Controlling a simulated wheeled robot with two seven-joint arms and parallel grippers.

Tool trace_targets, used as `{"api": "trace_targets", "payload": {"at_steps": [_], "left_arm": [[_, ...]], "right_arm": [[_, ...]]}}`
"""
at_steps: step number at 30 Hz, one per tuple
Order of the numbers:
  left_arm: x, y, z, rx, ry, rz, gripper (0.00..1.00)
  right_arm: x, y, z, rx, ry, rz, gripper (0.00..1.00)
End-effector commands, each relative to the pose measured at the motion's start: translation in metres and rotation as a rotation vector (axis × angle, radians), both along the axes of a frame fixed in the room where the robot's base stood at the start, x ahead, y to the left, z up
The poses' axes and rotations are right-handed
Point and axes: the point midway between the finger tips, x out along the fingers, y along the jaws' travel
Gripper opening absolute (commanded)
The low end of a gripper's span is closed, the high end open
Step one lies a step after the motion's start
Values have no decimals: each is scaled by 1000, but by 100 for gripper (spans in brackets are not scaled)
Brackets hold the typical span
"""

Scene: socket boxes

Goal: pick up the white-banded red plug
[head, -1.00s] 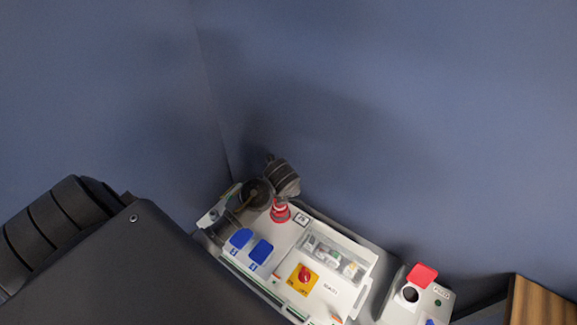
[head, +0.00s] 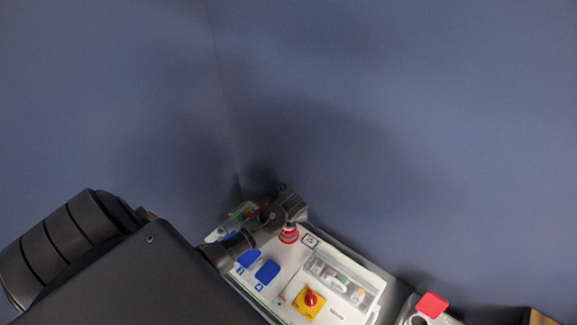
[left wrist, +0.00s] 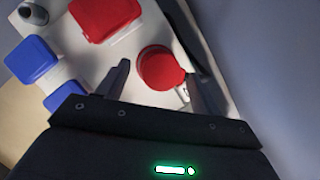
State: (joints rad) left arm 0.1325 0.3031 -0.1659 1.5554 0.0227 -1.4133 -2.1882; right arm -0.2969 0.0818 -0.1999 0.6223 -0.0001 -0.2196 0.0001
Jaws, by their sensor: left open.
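The white-banded red plug (head: 289,234) stands on the white socket box, near its far corner, in the head view. In the left wrist view the round red top of the plug (left wrist: 158,66) lies between the two fingers. My left gripper (left wrist: 157,74) is open, with one finger on each side of the plug; I cannot tell whether either touches it. In the head view my left gripper (head: 283,211) is just behind and beside the plug, and dark arm links cover part of the box. My right gripper is not in view.
The box carries two blue lids (head: 267,270), a red-and-yellow rotary switch (head: 310,299) and a clear-windowed panel (head: 343,281). A red lid (left wrist: 103,17) is close to the plug in the left wrist view. Another red lid (head: 432,304) is farther right. Blue walls rise behind.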

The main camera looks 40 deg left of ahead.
Motion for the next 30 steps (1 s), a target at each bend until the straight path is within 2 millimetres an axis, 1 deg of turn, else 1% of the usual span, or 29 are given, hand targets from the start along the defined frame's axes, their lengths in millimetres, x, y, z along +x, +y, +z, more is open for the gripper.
{"api": "trace_targets", "payload": {"at_steps": [1,3,6,14,17,25,26,30], "left_arm": [[2,1,-4,1,2,1,66],[4,4,-14,-1,2,1,66],[6,7,-22,0,2,-1,66],[7,7,-24,1,-1,0,66],[7,7,-24,0,0,0,54],[7,7,-24,0,0,-1,19],[7,7,-23,0,-1,0,17],[7,7,-24,0,-1,0,17]], "right_arm": [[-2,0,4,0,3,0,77],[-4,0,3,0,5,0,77],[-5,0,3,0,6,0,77],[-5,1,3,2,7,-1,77],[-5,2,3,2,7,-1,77],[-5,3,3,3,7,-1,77],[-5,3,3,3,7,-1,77],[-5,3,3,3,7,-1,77]]}}
